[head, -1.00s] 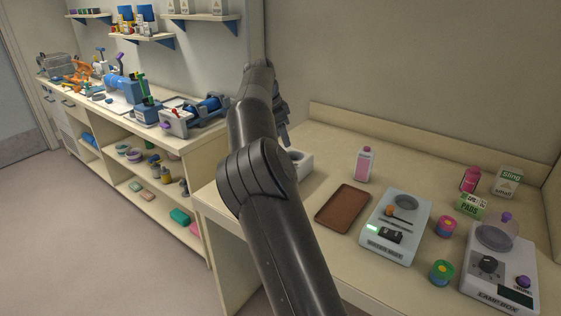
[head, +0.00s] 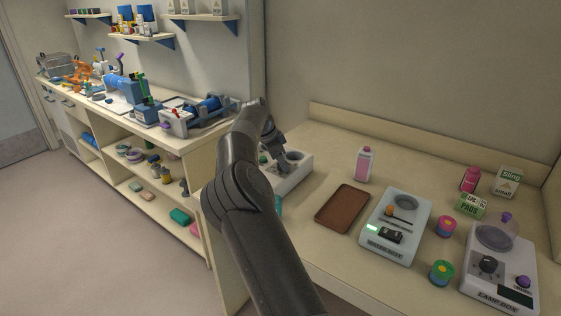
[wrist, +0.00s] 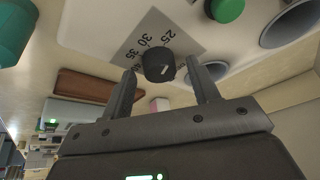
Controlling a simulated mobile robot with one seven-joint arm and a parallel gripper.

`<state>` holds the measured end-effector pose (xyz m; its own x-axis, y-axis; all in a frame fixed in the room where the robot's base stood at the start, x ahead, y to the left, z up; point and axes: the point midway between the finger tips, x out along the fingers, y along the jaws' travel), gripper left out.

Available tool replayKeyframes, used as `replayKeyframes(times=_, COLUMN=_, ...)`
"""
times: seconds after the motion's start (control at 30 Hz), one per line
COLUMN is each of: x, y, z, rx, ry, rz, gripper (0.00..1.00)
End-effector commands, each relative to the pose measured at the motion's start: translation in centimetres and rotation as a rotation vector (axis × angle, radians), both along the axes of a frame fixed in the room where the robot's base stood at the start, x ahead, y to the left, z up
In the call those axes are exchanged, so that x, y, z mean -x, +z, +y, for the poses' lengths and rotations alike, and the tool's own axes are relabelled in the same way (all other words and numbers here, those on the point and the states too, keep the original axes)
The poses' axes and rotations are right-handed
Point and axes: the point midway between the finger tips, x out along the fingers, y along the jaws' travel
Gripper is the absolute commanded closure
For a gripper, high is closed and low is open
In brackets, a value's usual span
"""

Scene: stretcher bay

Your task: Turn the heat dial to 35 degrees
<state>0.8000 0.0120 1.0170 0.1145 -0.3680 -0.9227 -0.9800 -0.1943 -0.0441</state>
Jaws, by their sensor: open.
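The heat dial (wrist: 158,64) is a black round knob with a white mark, on a grey plate printed 25, 30 and 35. I cannot tell which number the mark points at. The dial is on a white box (head: 300,178), which stands at the left end of the near table; the dial itself cannot be made out in the head view. My gripper (wrist: 162,72) is open, with one finger to each side of the dial in the wrist view and a visible gap at each. In the head view my gripper (head: 277,152) is over the box.
The box has a green button (wrist: 227,9) and grey round cups (wrist: 289,23). A brown tray (head: 342,208) and a pink bottle (head: 364,165) stand to its right, then a pale device (head: 396,228) and a lamp box (head: 503,270). Bare tabletop lies behind.

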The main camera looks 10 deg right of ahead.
Motion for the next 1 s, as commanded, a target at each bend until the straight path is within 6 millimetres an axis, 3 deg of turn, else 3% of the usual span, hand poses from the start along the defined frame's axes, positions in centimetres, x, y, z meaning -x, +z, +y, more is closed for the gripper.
replayKeyframes(times=0.37, x=-0.04, y=-0.51, z=-0.25, rx=0.0, ry=0.0, rz=0.0, gripper=0.45)
replayKeyframes(times=0.9, x=-0.04, y=-0.48, z=-0.22, rx=-0.001, ry=0.0, rz=0.0, gripper=0.89)
replayKeyframes(times=1.0, x=-0.04, y=-0.47, z=-0.21, rx=-0.001, ry=0.002, rz=0.0, gripper=0.89)
